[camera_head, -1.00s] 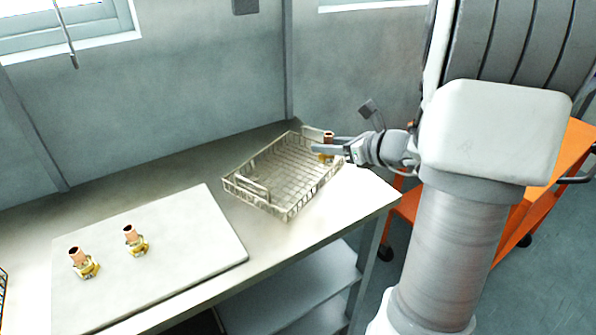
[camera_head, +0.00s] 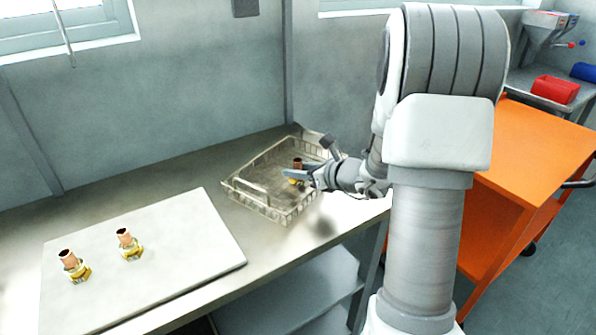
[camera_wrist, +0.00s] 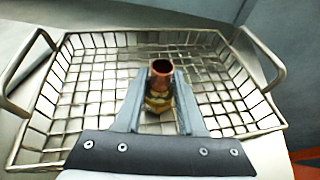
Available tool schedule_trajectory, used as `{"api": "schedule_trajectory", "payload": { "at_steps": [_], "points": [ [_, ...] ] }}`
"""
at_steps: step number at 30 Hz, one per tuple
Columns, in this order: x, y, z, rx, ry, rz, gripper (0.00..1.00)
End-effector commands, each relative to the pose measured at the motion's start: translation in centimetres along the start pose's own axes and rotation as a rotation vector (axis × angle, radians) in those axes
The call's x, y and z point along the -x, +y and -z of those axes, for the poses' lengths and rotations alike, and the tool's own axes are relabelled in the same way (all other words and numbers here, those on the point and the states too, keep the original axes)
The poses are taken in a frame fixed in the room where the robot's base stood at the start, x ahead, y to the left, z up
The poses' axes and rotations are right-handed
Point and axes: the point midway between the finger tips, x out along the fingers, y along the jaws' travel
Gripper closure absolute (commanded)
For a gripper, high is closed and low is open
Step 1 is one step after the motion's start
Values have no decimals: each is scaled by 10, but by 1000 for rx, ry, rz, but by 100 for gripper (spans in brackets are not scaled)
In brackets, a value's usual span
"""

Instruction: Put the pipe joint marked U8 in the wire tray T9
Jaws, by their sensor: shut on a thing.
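My gripper (camera_head: 303,172) is shut on a pipe joint (camera_head: 297,164) with a copper top and a brass base. The joint also shows upright between the fingers in the wrist view (camera_wrist: 160,85). No U8 mark can be read on it. The wire tray (camera_head: 262,203) stands on the bench, and the joint is over its interior. The tray fills much of the wrist view (camera_wrist: 75,40). I cannot tell whether the joint touches the mesh floor. The tray's T9 mark is not visible.
Two more pipe joints, one at the left (camera_head: 74,266) and one beside it (camera_head: 128,245), stand on a pale board (camera_head: 190,235) on the bench. An orange cart (camera_head: 535,150) stands right of my arm. A red bin (camera_head: 555,90) is farther back.

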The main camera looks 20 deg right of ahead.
Motion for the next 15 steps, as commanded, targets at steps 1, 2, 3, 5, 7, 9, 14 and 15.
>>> {"api": "schedule_trajectory", "payload": {
  "at_steps": [1,2,3,5,7,9,14,15],
  "points": [
    [0,0,-1,1,-1,0,100],
    [0,0,0,0,-1,0,100],
    [-1,0,1,0,-1,0,100],
    [-1,0,3,0,-1,0,100],
    [-1,0,3,0,0,0,54],
    [-1,0,3,0,0,0,42],
    [-1,0,3,0,0,0,32],
    [-1,0,3,0,0,0,32]
  ]
}}
